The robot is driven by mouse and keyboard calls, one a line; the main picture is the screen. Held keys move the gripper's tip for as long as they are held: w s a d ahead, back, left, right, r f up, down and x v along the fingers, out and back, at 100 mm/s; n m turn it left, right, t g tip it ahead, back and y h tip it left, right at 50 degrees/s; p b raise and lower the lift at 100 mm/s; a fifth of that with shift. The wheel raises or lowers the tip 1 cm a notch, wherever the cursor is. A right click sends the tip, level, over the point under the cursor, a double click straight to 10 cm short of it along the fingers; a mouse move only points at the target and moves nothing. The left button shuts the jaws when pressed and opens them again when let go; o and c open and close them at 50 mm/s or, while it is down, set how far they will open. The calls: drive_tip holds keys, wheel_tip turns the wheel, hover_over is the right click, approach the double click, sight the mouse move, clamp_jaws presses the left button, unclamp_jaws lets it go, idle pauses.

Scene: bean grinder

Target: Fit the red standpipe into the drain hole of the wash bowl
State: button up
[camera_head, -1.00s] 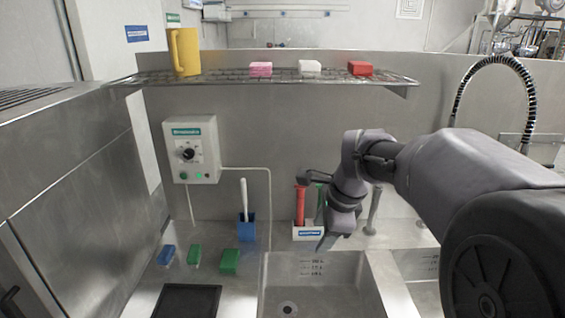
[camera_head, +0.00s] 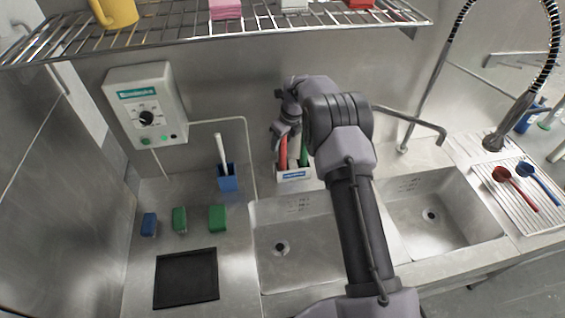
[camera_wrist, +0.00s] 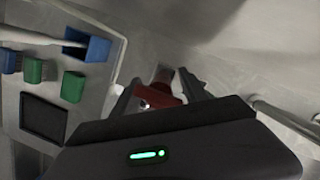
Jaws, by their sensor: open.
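The red standpipe (camera_head: 283,153) stands upright in a white labelled holder (camera_head: 294,177) against the back wall, behind the left wash bowl (camera_head: 266,272). A green pipe (camera_head: 304,152) stands beside it in the same holder. My gripper (camera_head: 289,128) is over the holder at the top of the red standpipe. In the wrist view, the open fingers of my gripper (camera_wrist: 156,90) lie on either side of the red standpipe (camera_wrist: 168,95); I cannot tell whether they touch it. The left bowl's drain hole (camera_head: 281,247) is visible and empty.
A second bowl (camera_head: 480,222) with its own drain is at the right, with a faucet behind. Left are a blue cup with a brush (camera_head: 228,182), several small blocks and a black mat (camera_head: 187,279). A wire shelf (camera_head: 200,28) overhangs the back.

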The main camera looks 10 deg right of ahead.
drive_tip(key=shift+w+a+f, duration=0.1)
drive_tip(key=shift+w+f, duration=0.1)
drive_tip(key=shift+f, duration=0.4)
drive_tip(key=shift+r, duration=0.1)
clamp_jaws()
idle(0.8)
